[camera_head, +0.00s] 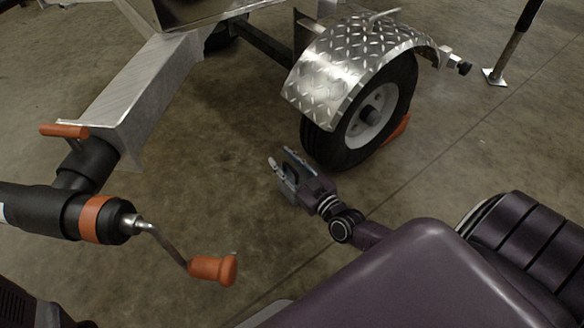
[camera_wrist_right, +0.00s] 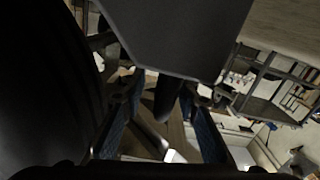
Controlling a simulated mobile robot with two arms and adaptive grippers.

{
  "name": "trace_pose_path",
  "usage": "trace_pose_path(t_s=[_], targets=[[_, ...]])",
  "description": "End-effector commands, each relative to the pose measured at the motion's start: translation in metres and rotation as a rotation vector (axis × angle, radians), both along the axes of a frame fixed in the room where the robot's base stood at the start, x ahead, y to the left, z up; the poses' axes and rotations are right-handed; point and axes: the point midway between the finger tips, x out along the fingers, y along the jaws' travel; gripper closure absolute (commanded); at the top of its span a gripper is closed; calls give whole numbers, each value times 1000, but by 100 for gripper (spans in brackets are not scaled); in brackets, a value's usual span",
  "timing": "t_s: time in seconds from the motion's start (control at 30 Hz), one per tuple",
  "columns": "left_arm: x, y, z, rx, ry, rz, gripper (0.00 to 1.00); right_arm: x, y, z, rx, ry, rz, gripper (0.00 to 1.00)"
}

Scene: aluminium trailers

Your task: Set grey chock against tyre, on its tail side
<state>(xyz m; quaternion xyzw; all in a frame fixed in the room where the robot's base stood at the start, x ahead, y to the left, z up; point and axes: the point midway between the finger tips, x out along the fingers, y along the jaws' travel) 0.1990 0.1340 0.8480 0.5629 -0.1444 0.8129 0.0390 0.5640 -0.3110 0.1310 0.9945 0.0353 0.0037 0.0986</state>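The tyre (camera_head: 352,112) stands under a diamond-plate mudguard at right of centre in the head view. My right gripper (camera_head: 284,160) is low, just left of the tyre, with its fingers apart around a grey piece with a dark handle, apparently the grey chock (camera_head: 286,190). In the right wrist view the grey chock (camera_wrist_right: 185,35) fills the top middle, and a dark bar comes from it between the fingers (camera_wrist_right: 162,95). Whether the fingers press on it is unclear. The dark tyre (camera_wrist_right: 45,90) fills the left side there. My left gripper is not in view.
An orange chock (camera_head: 398,130) sits at the tyre's right side. The trailer's beam (camera_head: 140,95) runs to the lower left, with a jack and an orange-handled crank (camera_head: 212,269) in the foreground. A support leg (camera_head: 508,55) stands at top right. Concrete floor (camera_head: 215,150) between beam and tyre is clear.

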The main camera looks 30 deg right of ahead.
Motion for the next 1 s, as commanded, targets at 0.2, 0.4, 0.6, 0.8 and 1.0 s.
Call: trace_pose_path(t_s=[0.2,0.4,0.6,0.8,1.0], targets=[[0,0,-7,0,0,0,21,12,1,0,1,0,1,71],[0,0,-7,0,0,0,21,12,1,0,1,1,1,71],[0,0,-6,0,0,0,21,12,1,0,1,1,1,89],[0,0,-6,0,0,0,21,11,1,0,1,1,1,100],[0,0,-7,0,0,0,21,11,1,0,1,1,1,100]])
